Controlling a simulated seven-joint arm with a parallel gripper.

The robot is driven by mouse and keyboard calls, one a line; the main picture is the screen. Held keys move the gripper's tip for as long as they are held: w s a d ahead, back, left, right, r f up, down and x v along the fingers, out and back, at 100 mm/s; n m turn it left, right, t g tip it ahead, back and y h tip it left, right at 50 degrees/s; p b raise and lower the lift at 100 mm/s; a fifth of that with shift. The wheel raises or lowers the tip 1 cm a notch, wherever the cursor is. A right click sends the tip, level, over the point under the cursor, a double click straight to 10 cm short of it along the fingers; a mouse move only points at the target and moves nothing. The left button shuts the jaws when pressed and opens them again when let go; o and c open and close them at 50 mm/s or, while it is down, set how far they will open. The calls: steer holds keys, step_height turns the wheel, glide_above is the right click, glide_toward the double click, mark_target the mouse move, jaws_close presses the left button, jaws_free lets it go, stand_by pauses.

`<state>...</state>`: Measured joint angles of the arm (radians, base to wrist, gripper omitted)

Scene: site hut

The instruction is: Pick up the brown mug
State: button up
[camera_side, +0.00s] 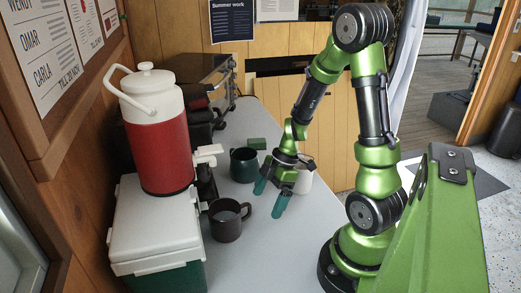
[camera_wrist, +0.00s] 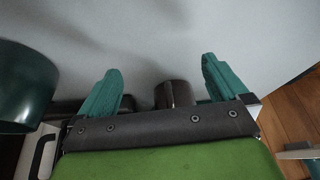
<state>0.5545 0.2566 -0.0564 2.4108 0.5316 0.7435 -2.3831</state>
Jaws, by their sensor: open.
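The brown mug (camera_side: 227,220) stands upright on the grey table, in front of the white-lidded cool box's right side, with its handle to the right. In the wrist view a dark brown mug (camera_wrist: 174,93) shows partly, between the fingertips in the picture and cut off by the gripper body. My gripper (camera_side: 270,196) is open and empty, with teal fingers pointing down. It is above the table, to the right of and behind the brown mug, apart from it. Its two fingers also show in the wrist view (camera_wrist: 162,84).
A dark green mug (camera_side: 244,164) stands behind my gripper; a dark green vessel (camera_wrist: 25,88) fills the wrist view's left edge. A white mug (camera_side: 303,179) is partly hidden by my gripper. A red-and-white jug (camera_side: 158,140) stands on the cool box (camera_side: 155,225). The front table is clear.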

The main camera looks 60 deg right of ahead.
mark_target(228, 216)
steer(key=shift+a+n, duration=0.1)
steer(key=shift+n, duration=0.3)
steer(key=shift+w+a, duration=0.25)
steer(key=shift+a, duration=0.05)
steer(key=w+a, duration=0.2)
steer(key=a, duration=0.1)
steer(key=w+a, duration=0.1)
steer(key=a, duration=0.2)
steer(key=w+a, duration=0.2)
steer(key=a, duration=0.2)
steer(key=shift+w+f, duration=0.1)
steer(key=shift+w, duration=0.25)
steer(key=shift+f, duration=0.45)
steer(key=shift+w, duration=0.1)
steer(key=c, duration=1.3)
steer(key=shift+o, duration=0.2)
steer(key=shift+r, duration=0.2)
